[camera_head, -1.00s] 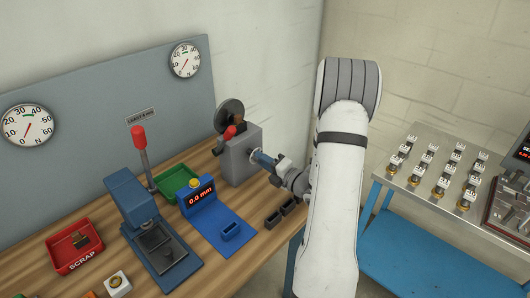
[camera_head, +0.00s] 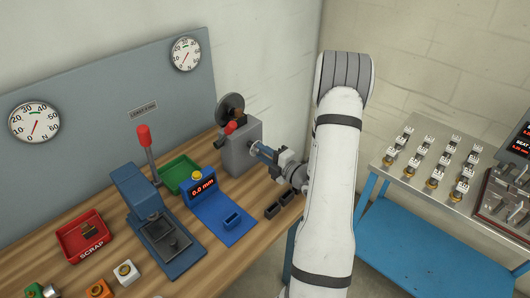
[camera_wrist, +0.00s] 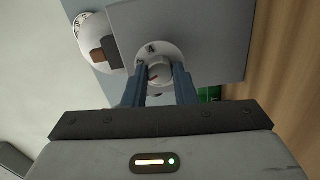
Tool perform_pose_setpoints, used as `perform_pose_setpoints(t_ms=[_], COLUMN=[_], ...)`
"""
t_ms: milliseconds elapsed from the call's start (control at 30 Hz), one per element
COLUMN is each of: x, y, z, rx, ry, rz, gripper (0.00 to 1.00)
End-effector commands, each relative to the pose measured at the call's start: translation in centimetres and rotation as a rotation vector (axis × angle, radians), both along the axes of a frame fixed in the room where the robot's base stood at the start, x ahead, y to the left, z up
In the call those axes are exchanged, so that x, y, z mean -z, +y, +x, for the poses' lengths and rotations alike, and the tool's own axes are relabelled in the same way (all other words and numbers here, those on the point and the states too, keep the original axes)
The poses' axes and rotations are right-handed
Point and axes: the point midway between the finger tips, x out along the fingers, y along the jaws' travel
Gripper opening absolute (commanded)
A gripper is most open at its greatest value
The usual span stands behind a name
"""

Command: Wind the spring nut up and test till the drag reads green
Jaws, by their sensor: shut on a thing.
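A grey box-shaped machine (camera_head: 240,147) stands at the right end of the bench. A round grey knob (camera_wrist: 160,72) sits on a pale lettered disc (camera_wrist: 150,50) on its face; I cannot tell whether it is the spring nut. My gripper (camera_head: 260,150) reaches in from the right, its blue fingers shut on the knob from both sides. In the head view the fingers hide the knob.
A dark wheel with a red handle (camera_head: 230,127) is on the machine's far side. A blue gauge reading 0.0 mm (camera_head: 203,186), a red-levered press (camera_head: 150,215), a green tray (camera_head: 178,172) and a red SCRAP tray (camera_head: 83,236) share the bench. A metal table (camera_head: 415,205) holds several small parts.

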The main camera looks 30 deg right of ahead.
Motion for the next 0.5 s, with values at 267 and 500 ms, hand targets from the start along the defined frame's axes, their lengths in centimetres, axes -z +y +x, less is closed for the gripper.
perform_pose_setpoints(t_ms=[267,500], x=[-0.13,-0.05], y=[-0.20,-0.06], z=[0.08,0.04], rx=[0.004,0.002], ry=[-0.004,-0.001], rz=[-0.003,-0.002], gripper=[0.34,0.46])
